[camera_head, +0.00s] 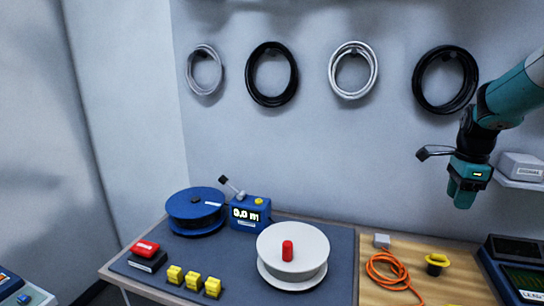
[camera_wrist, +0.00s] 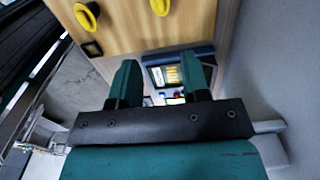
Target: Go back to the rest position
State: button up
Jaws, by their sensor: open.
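My gripper (camera_head: 463,194) hangs from the teal arm at the right of the head view, above the wooden part of the bench and close to the wall. It points down and holds nothing. In the wrist view its two teal fingers (camera_wrist: 161,84) stand apart with a clear gap between them. Through the gap a device with a lit screen (camera_wrist: 182,75) shows, well away from the fingertips.
The workbench (camera_head: 340,280) carries a blue reel (camera_head: 196,212), a white reel (camera_head: 293,248), a blue meter (camera_head: 249,214), yellow blocks (camera_head: 193,282), a red button box (camera_head: 146,257), an orange cable (camera_head: 390,272) and a yellow-rimmed piece (camera_head: 437,263). A shelf (camera_head: 520,183) stands right of my gripper. Cable coils (camera_head: 446,80) hang behind.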

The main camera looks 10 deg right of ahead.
jog(key=s+a+r+n+t+y, duration=0.1)
jog(key=a+r+n, duration=0.1)
jog(key=a+n, duration=0.75)
jog(key=s+a+r+n, duration=0.15)
jog(key=a+n, duration=0.25)
jog(key=a, duration=1)
jog(key=s+a+r+n+g+y, duration=0.1)
jog(key=s+a+n+y, duration=0.2)
jog(key=s+a+n, duration=1.4)
jog(key=shift+s+a+n, duration=0.4)
jog(key=shift+a+n, duration=0.15)
jog(key=shift+a, duration=0.05)
